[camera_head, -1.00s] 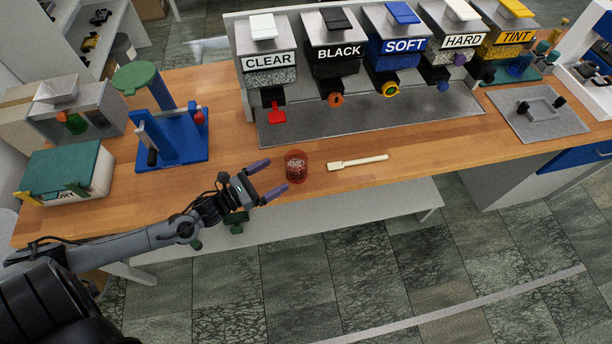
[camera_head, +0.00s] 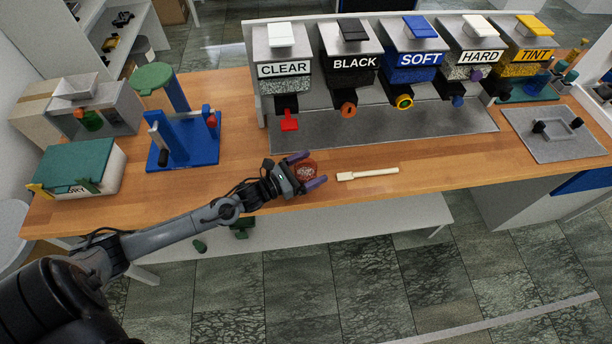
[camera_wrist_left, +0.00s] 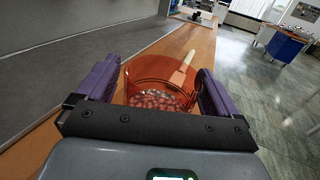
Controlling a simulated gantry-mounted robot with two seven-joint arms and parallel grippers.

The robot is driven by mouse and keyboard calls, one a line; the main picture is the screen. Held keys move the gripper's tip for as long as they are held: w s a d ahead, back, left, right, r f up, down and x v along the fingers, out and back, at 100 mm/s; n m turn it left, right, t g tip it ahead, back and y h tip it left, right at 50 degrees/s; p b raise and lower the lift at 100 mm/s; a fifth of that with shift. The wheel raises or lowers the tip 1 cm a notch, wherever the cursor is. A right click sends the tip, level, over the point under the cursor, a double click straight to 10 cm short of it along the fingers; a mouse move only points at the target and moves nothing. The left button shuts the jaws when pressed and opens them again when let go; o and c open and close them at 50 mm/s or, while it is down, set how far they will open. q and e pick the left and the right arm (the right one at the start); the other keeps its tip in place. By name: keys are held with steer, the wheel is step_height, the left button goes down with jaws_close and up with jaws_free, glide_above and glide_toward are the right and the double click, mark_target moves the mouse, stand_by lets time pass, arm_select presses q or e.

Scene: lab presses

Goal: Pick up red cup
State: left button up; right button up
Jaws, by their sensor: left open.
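The red cup (camera_head: 304,170) is a see-through red tumbler with small pale and reddish pellets in its bottom. It stands upright on the wooden counter, and in the left wrist view the cup (camera_wrist_left: 158,82) sits between the two purple fingers. My left gripper (camera_head: 306,170) is open around the cup, with one finger on each side. The left gripper also shows in the left wrist view (camera_wrist_left: 155,85); whether a finger touches the cup is hard to tell. My right gripper is in neither view.
A pale spatula (camera_head: 368,174) lies just right of the cup. A row of labelled dispensers (camera_head: 353,62) stands behind, over a grey tray (camera_head: 380,130). A blue press (camera_head: 184,142) and a green-lidded box (camera_head: 76,165) stand left. The counter's front edge is close.

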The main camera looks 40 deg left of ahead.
arm_select(q)
steer(key=shift+w+d, duration=0.2)
steer(key=shift+w, duration=0.25)
steer(key=c, duration=1)
steer(key=shift+r, duration=0.15)
steer(key=shift+c, duration=0.2)
